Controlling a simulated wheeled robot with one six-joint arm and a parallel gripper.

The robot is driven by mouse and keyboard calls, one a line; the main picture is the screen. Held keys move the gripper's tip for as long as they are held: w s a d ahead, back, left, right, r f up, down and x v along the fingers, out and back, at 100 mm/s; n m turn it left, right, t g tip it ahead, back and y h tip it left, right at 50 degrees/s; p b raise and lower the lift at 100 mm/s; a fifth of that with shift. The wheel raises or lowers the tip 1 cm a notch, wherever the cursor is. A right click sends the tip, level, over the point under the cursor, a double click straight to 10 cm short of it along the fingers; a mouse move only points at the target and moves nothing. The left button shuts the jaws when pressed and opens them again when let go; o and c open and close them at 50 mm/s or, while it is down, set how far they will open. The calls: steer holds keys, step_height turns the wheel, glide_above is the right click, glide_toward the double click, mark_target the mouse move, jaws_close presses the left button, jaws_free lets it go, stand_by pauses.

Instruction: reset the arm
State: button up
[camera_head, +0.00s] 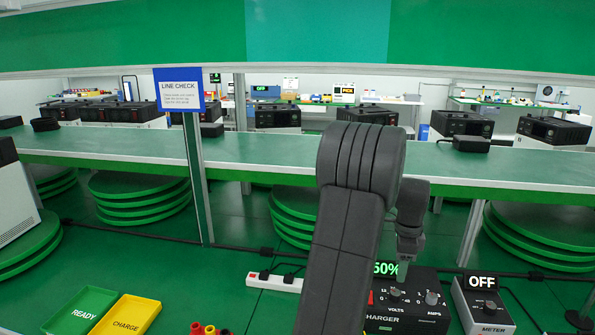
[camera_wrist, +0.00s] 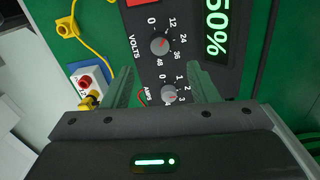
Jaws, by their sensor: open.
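My arm reaches down through the middle of the head view, and my gripper (camera_head: 403,272) is above the black charger (camera_head: 416,318). In the wrist view my gripper (camera_wrist: 163,82) is open, its two fingers apart on either side of the charger's AMPS knob (camera_wrist: 169,95). Nothing shows between the fingers except the knob and panel; I cannot tell whether either finger touches the knob. The VOLTS knob (camera_wrist: 160,46) is just beyond the fingers. The charger's display (camera_wrist: 216,28) reads 50%. My arm hides part of the charger's left side in the head view.
A meter (camera_head: 484,305) reading OFF stands right of the charger. Green READY (camera_head: 88,309) and yellow CHARGE (camera_head: 128,314) trays lie at lower left. A white power strip (camera_head: 274,282) is behind. A long green bench (camera_head: 270,158) and a LINE CHECK sign (camera_head: 180,90) stand beyond.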

mark_target(395, 292)
step_height(395, 292, down, 9)
steer(key=shift+p, duration=0.3)
steer(key=shift+r, duration=0.1)
